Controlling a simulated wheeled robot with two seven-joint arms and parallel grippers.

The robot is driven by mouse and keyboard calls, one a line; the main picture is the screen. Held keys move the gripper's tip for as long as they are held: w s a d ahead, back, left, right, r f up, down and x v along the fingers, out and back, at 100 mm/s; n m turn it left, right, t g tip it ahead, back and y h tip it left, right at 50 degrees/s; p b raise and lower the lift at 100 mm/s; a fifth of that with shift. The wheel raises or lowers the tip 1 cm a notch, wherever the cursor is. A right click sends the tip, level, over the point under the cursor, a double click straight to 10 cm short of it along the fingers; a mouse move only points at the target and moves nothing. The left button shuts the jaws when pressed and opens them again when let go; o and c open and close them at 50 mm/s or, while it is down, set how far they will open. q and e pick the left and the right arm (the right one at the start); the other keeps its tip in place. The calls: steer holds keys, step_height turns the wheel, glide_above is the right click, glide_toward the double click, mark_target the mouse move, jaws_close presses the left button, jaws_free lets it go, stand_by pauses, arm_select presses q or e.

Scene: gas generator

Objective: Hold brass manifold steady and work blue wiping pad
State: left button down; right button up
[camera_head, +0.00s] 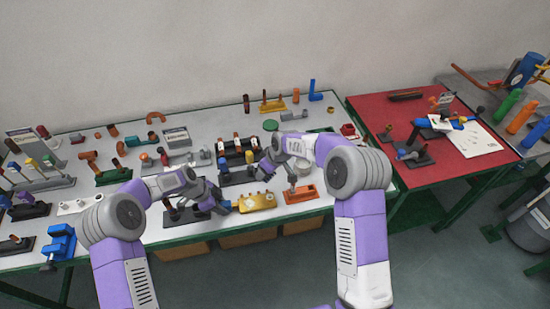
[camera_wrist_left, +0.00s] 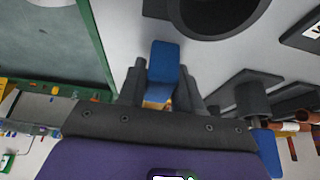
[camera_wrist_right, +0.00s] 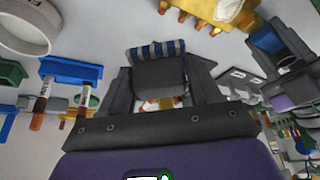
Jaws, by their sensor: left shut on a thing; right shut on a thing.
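The brass manifold (camera_head: 257,202) lies near the front edge of the grey table; its yellow body also shows at the top of the right wrist view (camera_wrist_right: 215,10). My left gripper (camera_head: 222,207) is at its left end, shut on a blue block (camera_wrist_left: 162,65); I cannot tell whether this block is part of the manifold. My right gripper (camera_head: 264,174) is behind the manifold, apart from it. It is shut on a dark grey block with a blue-and-white striped face, apparently the blue wiping pad (camera_wrist_right: 157,50). The fingers partly hide both held things.
An orange tray (camera_head: 301,194) stands right of the manifold. A black rack (camera_head: 238,151) with several upright parts is behind. Many fittings crowd the grey table. A red table (camera_head: 450,150) stands at the right with a bare middle patch.

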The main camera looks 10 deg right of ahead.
steer(key=s+a+r+n+g+y, duration=0.15)
steer(key=s+a+n+g, duration=0.25)
steer(key=s+a+n, duration=0.6)
glide_above(247, 208)
steer(key=s+d, duration=0.1)
steer(key=s, duration=0.1)
steer(key=shift+n, duration=0.4)
steer(key=shift+w+d+f, duration=0.1)
steer(key=shift+f, duration=1.5)
steer(key=shift+w+d+f, duration=0.1)
steer(key=shift+f, duration=1.45)
step_height(247, 208, down, 2)
steer(key=shift+a+f, duration=0.1)
steer(key=shift+w, duration=0.9)
steer(key=shift+c, duration=0.8)
steer(key=shift+w, duration=2.25)
steer(key=shift+s, duration=3.2)
step_height(247, 208, up, 8)
steer(key=shift+r, duration=0.25)
